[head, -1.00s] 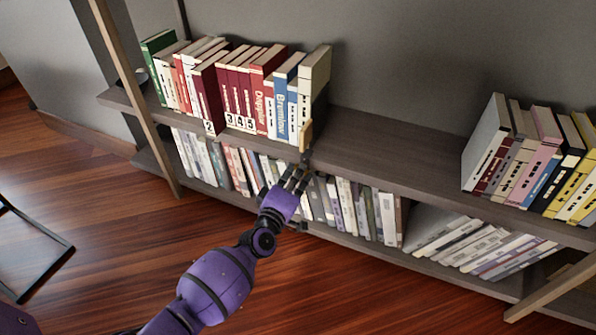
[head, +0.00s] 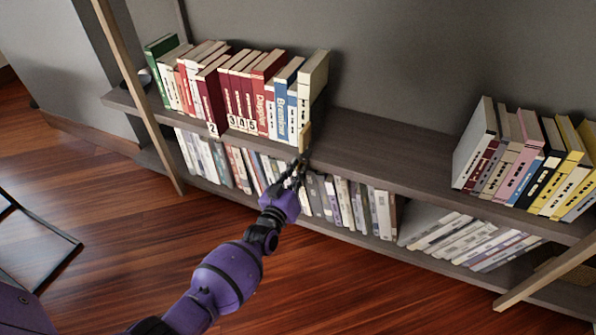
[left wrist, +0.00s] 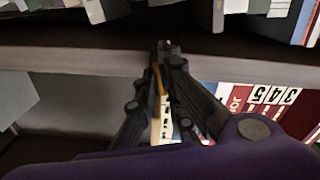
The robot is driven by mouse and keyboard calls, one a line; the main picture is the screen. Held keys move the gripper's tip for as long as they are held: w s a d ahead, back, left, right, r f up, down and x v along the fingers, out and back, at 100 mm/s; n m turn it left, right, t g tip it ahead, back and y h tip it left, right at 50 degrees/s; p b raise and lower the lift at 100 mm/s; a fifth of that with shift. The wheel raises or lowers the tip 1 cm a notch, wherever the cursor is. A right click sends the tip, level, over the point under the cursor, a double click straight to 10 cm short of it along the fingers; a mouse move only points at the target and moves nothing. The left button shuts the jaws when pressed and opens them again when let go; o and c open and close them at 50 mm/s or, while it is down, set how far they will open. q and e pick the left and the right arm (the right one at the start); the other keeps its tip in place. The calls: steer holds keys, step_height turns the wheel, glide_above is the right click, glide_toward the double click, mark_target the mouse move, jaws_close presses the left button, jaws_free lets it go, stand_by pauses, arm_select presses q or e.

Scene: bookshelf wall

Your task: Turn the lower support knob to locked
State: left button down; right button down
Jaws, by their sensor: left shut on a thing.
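A small dark knob (head: 304,155) sits at the front edge of the upper shelf, just below a light wooden support piece (head: 305,136). My left gripper (head: 300,165) reaches it from below and in front, with its fingers drawn together on it. In the left wrist view the gripper's dark fingers (left wrist: 165,62) meet at the shelf edge and hide most of the knob. A yellowish strip of the support (left wrist: 157,78) shows between them. The knob's markings and turn angle are too small and covered to tell. My right gripper is not in view.
A row of books (head: 240,95) stands on the upper shelf (head: 380,150) left of the support; more books (head: 530,165) stand at the right. Bare shelf lies between. The lower shelf's books (head: 345,205) are close behind the left gripper. Slanted wooden posts flank the shelves.

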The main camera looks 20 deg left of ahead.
arm_select(q)
steer(key=shift+w+r+m+p, duration=0.1)
steer(key=shift+m+p, duration=0.2)
steer(key=shift+m, duration=1.2)
steer(key=c, duration=1.9)
jaws_free()
steer(key=shift+o, duration=0.2)
steer(key=s, duration=1.2)
steer(key=shift+a, duration=0.2)
